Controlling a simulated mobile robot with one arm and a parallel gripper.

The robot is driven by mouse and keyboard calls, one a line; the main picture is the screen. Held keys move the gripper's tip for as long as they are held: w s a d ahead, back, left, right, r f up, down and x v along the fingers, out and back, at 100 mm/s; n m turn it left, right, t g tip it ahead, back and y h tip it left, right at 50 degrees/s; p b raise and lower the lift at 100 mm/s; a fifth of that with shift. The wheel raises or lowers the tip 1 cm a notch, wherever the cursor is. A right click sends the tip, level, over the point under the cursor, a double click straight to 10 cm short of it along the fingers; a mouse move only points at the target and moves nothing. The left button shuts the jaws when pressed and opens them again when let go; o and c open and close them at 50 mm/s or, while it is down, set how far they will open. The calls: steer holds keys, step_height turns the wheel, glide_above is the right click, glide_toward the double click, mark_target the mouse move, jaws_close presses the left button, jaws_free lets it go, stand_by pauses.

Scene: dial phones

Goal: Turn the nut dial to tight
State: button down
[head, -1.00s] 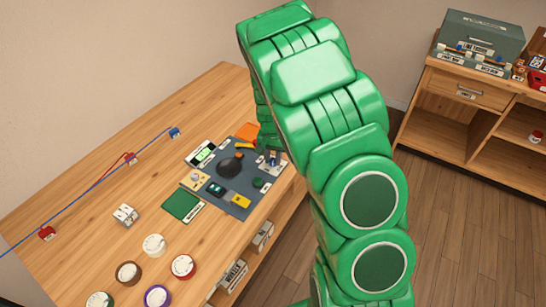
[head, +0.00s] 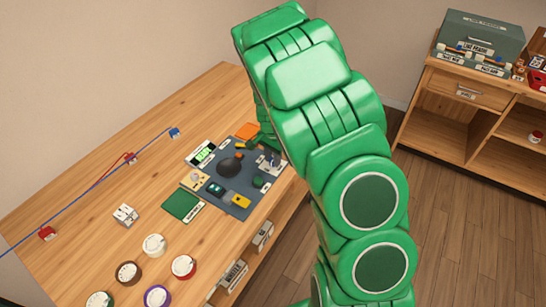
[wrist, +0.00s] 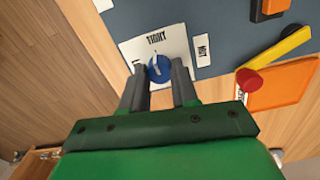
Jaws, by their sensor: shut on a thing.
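The nut dial is a round blue knob (wrist: 158,68) on a white plate (wrist: 176,47). The plate's far side reads TIGHT, and a small NUT label (wrist: 203,50) lies to its right. A pale line on the knob points up, roughly toward the word TIGHT. A second word at the plate's left is cut short by my finger. My gripper (wrist: 160,76) has its two dark fingers on either side of the knob, shut on it. In the head view the white plate (head: 271,163) is at the mat's right edge, and my arm partly hides the gripper.
In the wrist view a yellow bar (wrist: 283,44) with a red end and an orange tray (wrist: 285,85) lie close right. Several round dials stand on the table's near part.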

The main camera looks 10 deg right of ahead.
steer(key=c, duration=0.9)
jaws_free()
steer(key=shift+o, duration=0.2)
steer(key=shift+r, duration=0.1)
step_height(320, 180, up, 6)
steer(key=shift+w+r, duration=0.1)
steer(key=shift+r, duration=0.7)
